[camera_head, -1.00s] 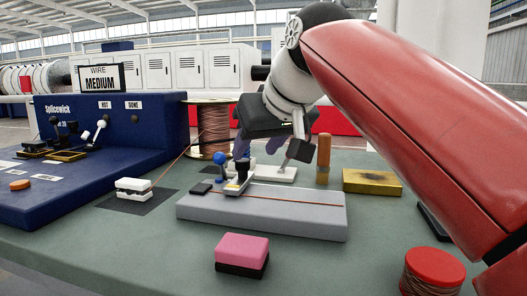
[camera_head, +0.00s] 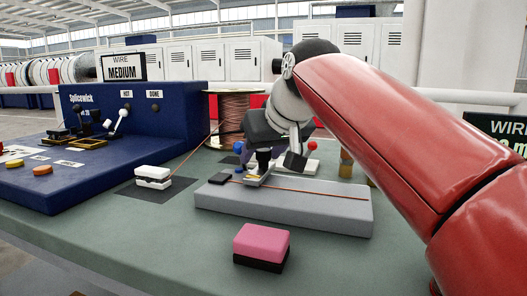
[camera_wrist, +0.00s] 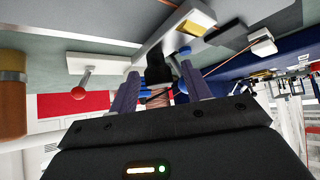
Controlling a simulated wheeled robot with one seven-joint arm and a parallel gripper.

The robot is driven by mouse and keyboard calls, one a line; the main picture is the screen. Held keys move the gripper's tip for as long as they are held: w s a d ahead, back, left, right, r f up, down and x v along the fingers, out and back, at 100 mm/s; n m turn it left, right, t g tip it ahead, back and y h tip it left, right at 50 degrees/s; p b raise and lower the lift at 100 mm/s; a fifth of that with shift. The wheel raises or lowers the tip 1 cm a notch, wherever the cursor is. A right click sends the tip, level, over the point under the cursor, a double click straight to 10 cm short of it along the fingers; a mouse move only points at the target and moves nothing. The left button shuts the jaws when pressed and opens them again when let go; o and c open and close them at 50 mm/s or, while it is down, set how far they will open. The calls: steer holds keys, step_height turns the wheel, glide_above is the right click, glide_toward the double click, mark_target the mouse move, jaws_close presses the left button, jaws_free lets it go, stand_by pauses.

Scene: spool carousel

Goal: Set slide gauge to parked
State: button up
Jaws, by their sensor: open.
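The slide gauge appears to be the long grey block (camera_head: 285,208) with a copper wire along its top. A small pale and yellow slider (camera_head: 259,177) with an upright black knob (camera_head: 263,158) sits left of its middle. The slider also shows in the wrist view (camera_wrist: 195,30). My gripper (camera_head: 272,156) hangs over the slider. In the wrist view my gripper (camera_wrist: 160,72) is open, its purple fingers on either side of the black knob (camera_wrist: 158,68). Contact cannot be told. The gauge's markings are not readable.
A blue-ball handle (camera_head: 238,147) stands close behind the slider. A red-ball lever (camera_head: 312,146) on a white plate is behind the block. A white clamp (camera_head: 153,177), copper spool (camera_head: 232,110) and blue Splicewick machine (camera_head: 150,105) lie left. A pink block (camera_head: 262,243) sits in front.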

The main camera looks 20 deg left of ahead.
steer(key=shift+c, duration=0.5)
jaws_close()
steer(key=shift+d, duration=0.15)
steer(key=d, duration=0.5)
steer(key=s+d, duration=0.1)
steer(key=d, duration=0.5)
steer(key=d+b, duration=0.1)
steer(key=d, duration=0.4)
steer(key=shift+s+d, duration=0.15)
steer(key=shift+d, duration=0.15)
steer(key=shift+o, duration=0.5)
jaws_free()
steer(key=shift+d, duration=0.1)
steer(key=p+v, duration=0.1)
steer(key=v, duration=0.7)
